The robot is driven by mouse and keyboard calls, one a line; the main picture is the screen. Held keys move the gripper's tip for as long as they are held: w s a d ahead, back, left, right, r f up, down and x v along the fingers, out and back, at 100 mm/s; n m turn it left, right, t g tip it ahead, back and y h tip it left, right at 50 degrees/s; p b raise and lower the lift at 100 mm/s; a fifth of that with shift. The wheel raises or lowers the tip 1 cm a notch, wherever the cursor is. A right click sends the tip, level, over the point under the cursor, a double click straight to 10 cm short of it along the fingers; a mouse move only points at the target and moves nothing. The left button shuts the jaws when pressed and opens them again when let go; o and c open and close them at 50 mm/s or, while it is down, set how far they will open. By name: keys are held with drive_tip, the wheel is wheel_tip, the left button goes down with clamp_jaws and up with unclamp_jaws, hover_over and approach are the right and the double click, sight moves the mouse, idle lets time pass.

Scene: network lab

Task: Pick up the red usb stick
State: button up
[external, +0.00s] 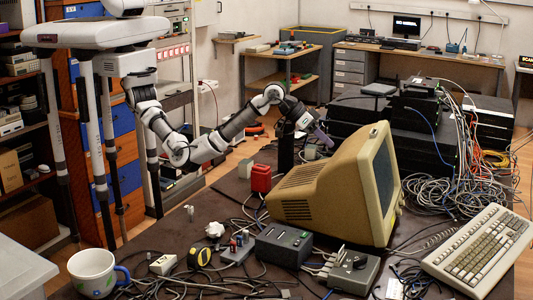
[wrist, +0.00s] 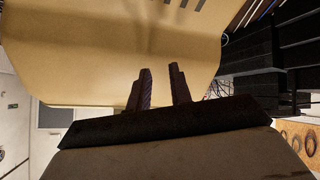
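I cannot make out the red usb stick for sure. A grey hub-like block (external: 236,252) on the dark table carries small upright pieces, and one of them looks reddish (external: 233,244); it is too small to tell what it is. In the external view my gripper (external: 323,138) is in the air above and behind the beige monitor, well away from that block. In the wrist view my gripper's two dark fingers (wrist: 160,72) stand apart with nothing between them. The monitor's beige casing fills much of the wrist view beyond the fingers, and no red stick shows there.
The beige monitor (external: 318,193) stands mid-table, between my gripper and the front. A larger red block (external: 261,178) stands left of it. In front are a grey box (external: 284,246), a tape measure (external: 199,256), a mug (external: 93,273) and cables. A keyboard (external: 478,247) lies at right.

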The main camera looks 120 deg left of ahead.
drive_tip(key=s+d+f+m+g+h+b, duration=0.1)
drive_tip(key=s+d+f+m+g, duration=0.1)
drive_tip(key=d, duration=0.7)
drive_tip(key=s+d+f+m+g+h, duration=0.1)
drive_tip(key=d+f+g+h, duration=0.15)
drive_tip(key=d, duration=0.75)
drive_tip(key=m+g, duration=0.4)
hover_over(233, 243)
drive_tip(key=shift+t+y, duration=0.25)
drive_tip(key=shift+y, duration=0.1)
drive_tip(key=f, duration=1)
drive_tip(key=shift+s+a+f, duration=0.3)
drive_tip(key=shift+a, duration=0.1)
drive_tip(key=shift+w+d+f+p, duration=0.1)
drive_tip(key=shift+f+p, duration=0.45)
drive_tip(key=shift+f, duration=0.95)
drive_tip(key=shift+w+f+p, duration=0.1)
drive_tip(key=shift+f+p, duration=0.45)
drive_tip(key=shift+f, duration=0.95)
clamp_jaws()
